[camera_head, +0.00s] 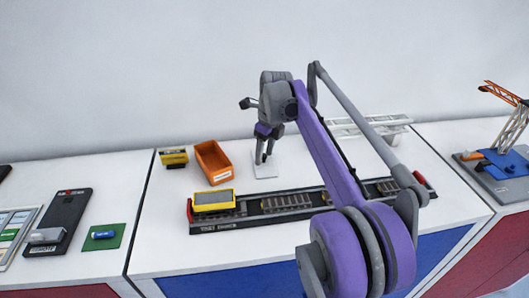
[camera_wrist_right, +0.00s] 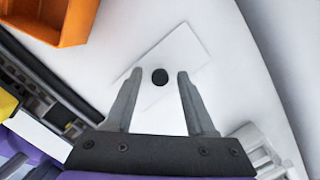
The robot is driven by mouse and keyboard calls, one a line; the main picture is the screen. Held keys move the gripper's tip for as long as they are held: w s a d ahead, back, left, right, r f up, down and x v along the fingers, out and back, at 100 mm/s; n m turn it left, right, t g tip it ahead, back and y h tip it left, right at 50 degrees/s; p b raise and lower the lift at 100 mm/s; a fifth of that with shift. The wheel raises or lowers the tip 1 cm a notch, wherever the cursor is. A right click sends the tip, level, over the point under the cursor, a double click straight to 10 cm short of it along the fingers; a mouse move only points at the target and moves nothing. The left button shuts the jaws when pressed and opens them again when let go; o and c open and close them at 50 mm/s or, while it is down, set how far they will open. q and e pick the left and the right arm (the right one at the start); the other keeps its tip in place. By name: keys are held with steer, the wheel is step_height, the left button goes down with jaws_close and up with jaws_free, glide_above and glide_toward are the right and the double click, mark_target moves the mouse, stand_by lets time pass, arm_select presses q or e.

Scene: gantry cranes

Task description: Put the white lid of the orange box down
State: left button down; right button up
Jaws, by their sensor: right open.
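The white lid (camera_head: 268,171) is a thin square plate lying flat on the white table to the right of the orange box (camera_head: 213,162). In the right wrist view, the lid (camera_wrist_right: 185,52) has a round black knob (camera_wrist_right: 160,76) in its middle. My right gripper (camera_head: 264,158) points down over the lid. In the wrist view, its two fingers (camera_wrist_right: 159,73) are apart, one on each side of the knob, with gaps between. The orange box stands open at the top, and its corner shows in the wrist view (camera_wrist_right: 48,22). My left gripper is not in view.
A dark rail track (camera_head: 285,203) with a yellow wagon (camera_head: 214,200) runs in front of the lid. A small yellow and black block (camera_head: 173,157) stands left of the box. A white lattice beam (camera_head: 372,126) lies behind at the right. The table between box and track is narrow.

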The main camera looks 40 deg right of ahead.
mark_target(270, 165)
steer(key=shift+r, duration=0.1)
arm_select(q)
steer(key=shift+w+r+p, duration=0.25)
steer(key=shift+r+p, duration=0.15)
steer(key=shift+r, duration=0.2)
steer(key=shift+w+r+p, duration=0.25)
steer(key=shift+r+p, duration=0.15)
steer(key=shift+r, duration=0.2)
arm_select(e)
step_height(270, 165, up, 12)
steer(key=s, duration=0.1)
steer(key=shift+s+d, duration=0.25)
steer(key=shift+s, duration=0.1)
